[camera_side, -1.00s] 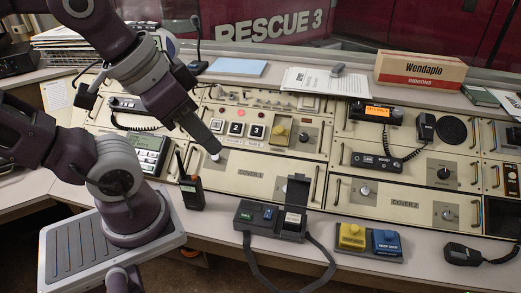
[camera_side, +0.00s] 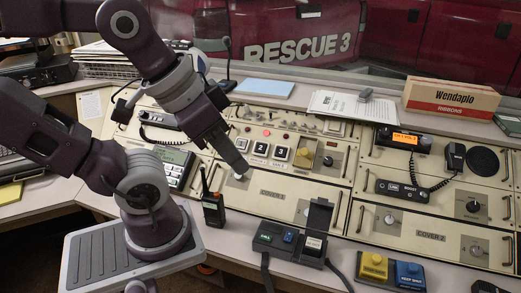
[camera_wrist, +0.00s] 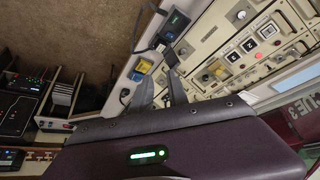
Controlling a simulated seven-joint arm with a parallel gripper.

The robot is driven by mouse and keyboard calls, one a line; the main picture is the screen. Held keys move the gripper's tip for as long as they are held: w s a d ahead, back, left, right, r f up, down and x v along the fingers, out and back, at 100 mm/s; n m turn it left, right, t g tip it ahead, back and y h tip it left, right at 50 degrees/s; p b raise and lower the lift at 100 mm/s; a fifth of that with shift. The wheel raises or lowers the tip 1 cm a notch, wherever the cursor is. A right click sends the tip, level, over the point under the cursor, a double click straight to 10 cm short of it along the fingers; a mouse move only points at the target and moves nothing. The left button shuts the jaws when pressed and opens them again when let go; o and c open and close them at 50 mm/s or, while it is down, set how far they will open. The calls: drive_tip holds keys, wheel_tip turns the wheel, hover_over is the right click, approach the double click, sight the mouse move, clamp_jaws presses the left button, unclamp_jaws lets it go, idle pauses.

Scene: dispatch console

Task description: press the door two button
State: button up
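My gripper (camera_side: 240,171) points down at the console, left of and below the 2 key in the side view, and covers part of a round knob there. In the wrist view my two fingers (camera_wrist: 160,88) stand apart with a narrow gap and nothing between them. Whether they touch the console is unclear.
A handheld radio (camera_side: 212,206) stands in front of the console. A box with a raised lid (camera_side: 317,228) and a yellow-and-blue button box (camera_side: 391,268) are at the front. A ribbons box (camera_side: 450,100) stands behind.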

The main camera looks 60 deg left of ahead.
clamp_jaws()
idle(1.9)
